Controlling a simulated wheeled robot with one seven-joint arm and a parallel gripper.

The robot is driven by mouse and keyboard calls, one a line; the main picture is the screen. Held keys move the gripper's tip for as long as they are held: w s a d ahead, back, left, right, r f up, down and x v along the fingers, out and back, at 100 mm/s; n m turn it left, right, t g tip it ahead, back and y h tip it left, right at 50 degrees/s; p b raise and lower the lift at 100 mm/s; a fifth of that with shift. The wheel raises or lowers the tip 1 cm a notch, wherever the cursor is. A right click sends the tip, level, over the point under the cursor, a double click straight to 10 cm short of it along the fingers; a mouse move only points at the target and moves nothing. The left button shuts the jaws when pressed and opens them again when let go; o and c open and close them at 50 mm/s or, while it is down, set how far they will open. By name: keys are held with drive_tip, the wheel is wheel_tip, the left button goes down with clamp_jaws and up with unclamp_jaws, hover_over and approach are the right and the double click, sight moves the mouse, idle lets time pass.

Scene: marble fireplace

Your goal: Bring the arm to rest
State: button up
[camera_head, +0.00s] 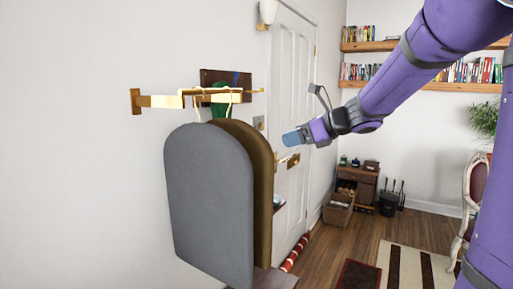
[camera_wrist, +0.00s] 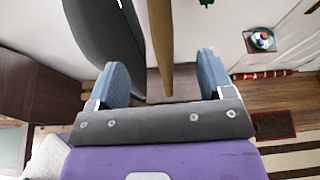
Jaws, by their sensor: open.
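My purple arm reaches in from the right in the head view, and my gripper (camera_head: 297,137) is at its end, level with the upper part of the hanging boards. In the wrist view my gripper (camera_wrist: 163,82) shows two blue fingers spread wide with nothing held between them. A grey board (camera_head: 208,205) and a brown board (camera_head: 262,180) hang from a gold wall rail (camera_head: 160,101). In the wrist view the grey board (camera_wrist: 100,40) and the brown board (camera_wrist: 161,45) are beyond the fingers. The gripper appears apart from both.
A white door (camera_head: 292,75) with a brass handle is behind the gripper. Bookshelves (camera_head: 420,86) line the far wall. A wooden cabinet (camera_head: 358,184), a black bucket (camera_head: 389,204) and a chair (camera_head: 470,200) stand on the floor. A striped rug (camera_head: 415,270) lies at the front right.

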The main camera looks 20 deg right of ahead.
drive_tip(key=s+a+f+n+g+h, duration=0.15)
drive_tip(key=s+a+n+g, duration=0.5)
drive_tip(key=s+n, duration=0.7)
drive_tip(key=s+f+n+h, duration=0.2)
drive_tip(key=s+n+h, duration=0.1)
drive_tip(key=s+n, duration=0.4)
drive_tip(key=s+f+n+h, duration=0.2)
drive_tip(key=s+n+h, duration=0.1)
drive_tip(key=s+n, duration=0.4)
drive_tip(key=shift+s+a+f+n, duration=0.15)
drive_tip(key=shift+s+f+n, duration=0.2)
drive_tip(key=shift+s, duration=0.35)
drive_tip(key=shift+t, duration=0.25)
